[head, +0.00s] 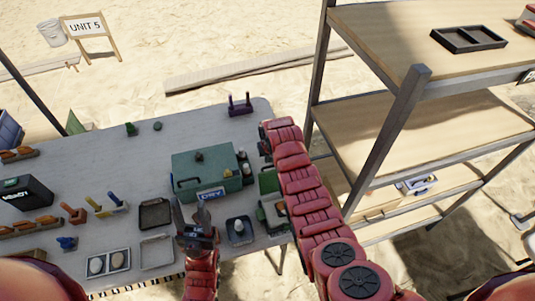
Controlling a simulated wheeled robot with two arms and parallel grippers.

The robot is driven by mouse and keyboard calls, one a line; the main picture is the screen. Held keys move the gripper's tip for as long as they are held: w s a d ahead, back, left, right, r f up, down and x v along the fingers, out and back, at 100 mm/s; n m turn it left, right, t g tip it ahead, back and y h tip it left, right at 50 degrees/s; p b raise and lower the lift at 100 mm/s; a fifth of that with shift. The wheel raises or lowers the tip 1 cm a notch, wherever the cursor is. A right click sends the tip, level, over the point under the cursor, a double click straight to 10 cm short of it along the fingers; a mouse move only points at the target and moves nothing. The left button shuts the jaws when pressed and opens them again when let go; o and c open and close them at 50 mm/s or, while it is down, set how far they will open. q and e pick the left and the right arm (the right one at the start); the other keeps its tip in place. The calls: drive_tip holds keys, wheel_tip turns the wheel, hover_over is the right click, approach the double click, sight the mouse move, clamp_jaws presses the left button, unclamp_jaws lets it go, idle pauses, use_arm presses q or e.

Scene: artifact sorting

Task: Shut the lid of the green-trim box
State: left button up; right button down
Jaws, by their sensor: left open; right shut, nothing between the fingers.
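A small box with green trim (263,219) stands at the right end of the table, partly hidden by my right arm. A green panel (267,181), apparently its raised lid, shows just behind it, also partly covered by the arm. My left gripper (190,205) is open and empty, in front of the large green box marked DRY, left of the green-trim box. My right arm reaches far over the table's right edge, past the small box. My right gripper (265,148) is at its far end, shut and empty, with the fingers mostly hidden.
The DRY box (220,171) is closed, with small bottles (243,160) beside it. Empty trays (155,214), a tray of pale stones (108,263), a dark case (22,197) and colored tools share the table. A shelf rack (400,130) stands right.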

drive_tip(key=shift+s+d+r+p, duration=0.15)
drive_tip(key=shift+s+r+p, duration=0.15)
drive_tip(key=shift+s, duration=0.2)
drive_tip(key=shift+s+d+r+p, duration=0.15)
drive_tip(key=shift+s+r+p, duration=0.05)
drive_tip(key=shift+s+p, duration=0.25)
